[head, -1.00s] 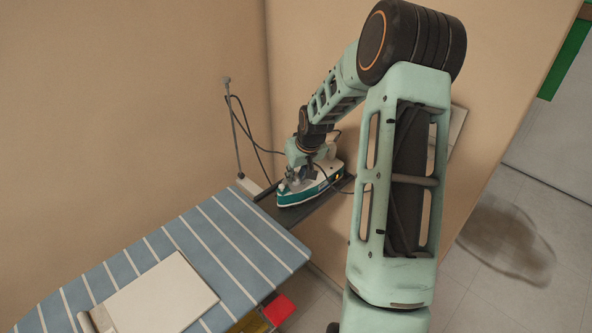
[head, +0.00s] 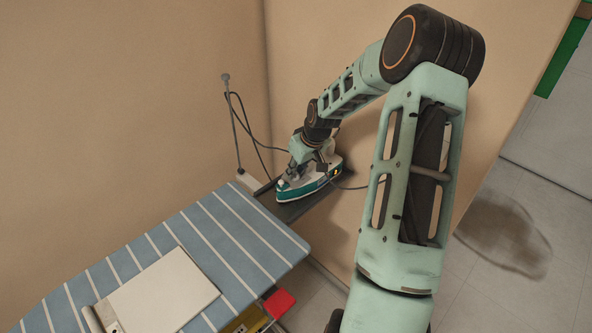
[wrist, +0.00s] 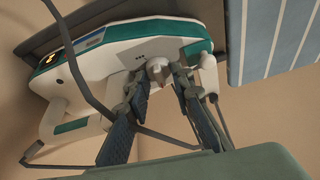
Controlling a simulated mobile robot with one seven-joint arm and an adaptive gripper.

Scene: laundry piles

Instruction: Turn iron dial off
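The iron (head: 308,190), white with a teal base, rests on the dark rest (head: 297,207) at the far end of the ironing board. It also fills the upper part of the wrist view (wrist: 150,35). A small pale knob (wrist: 158,70), which looks like the dial, shows on the iron. My gripper (wrist: 163,82) is at the iron, with its two dark fingers on either side of this knob and a gap between their tips. Contact with the knob is not clear. In the head view my gripper (head: 303,163) partly hides the iron's top.
A thin cord pole (head: 234,125) stands behind the iron, with a dark cable running down. Beige walls are close behind. A red item (head: 279,303) sits below the board.

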